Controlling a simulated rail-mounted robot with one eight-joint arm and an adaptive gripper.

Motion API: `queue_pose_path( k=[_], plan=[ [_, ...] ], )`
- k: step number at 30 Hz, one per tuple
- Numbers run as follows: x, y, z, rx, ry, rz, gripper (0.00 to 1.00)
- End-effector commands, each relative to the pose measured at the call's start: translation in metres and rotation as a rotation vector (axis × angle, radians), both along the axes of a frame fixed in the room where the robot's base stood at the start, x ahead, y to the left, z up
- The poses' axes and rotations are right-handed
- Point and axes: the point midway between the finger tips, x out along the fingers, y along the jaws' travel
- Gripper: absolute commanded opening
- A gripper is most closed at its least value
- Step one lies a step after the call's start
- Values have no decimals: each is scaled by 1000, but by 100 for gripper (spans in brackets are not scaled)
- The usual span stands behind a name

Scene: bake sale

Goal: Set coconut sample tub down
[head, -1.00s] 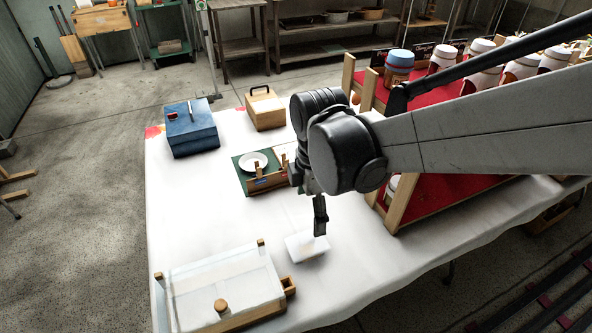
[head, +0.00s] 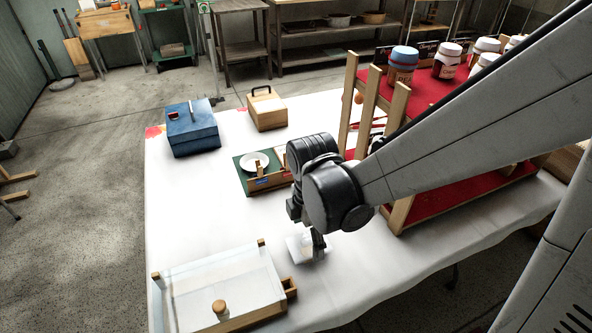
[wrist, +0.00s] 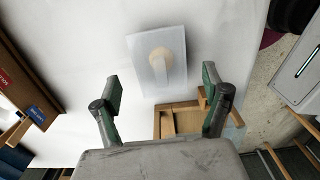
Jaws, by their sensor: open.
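The sample tub (head: 297,245), a pale translucent box, rests on the white tablecloth in the head view, partly hidden by my gripper. In the wrist view the tub (wrist: 144,60) shows whole, slightly turned, with a round beige patch on it; I cannot read any label. My gripper (wrist: 162,84) is open, its two fingers apart with nothing held between them. The tub appears ahead of the fingertips, between their lines. In the head view my gripper (head: 318,246) points down at the tub's right side.
A glass-topped wooden case (head: 225,285) stands at front left, its corner near the tub. A wooden holder with a green mat (head: 243,178) lies behind my gripper. A wooden-posted red shelf with jars (head: 430,90) stands right. Clear cloth (head: 200,210) lies left of the tub.

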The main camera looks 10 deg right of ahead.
Motion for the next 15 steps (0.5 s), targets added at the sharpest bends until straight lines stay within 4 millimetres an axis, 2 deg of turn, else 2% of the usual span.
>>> queue_pose_path(
  k=[1,6,10,15],
  plan=[
    [0,0,-10,0,0,0,79],
    [-1,0,-33,0,0,0,79],
    [-1,0,-42,0,0,0,79],
    [-1,0,-42,0,0,0,79]
  ],
)
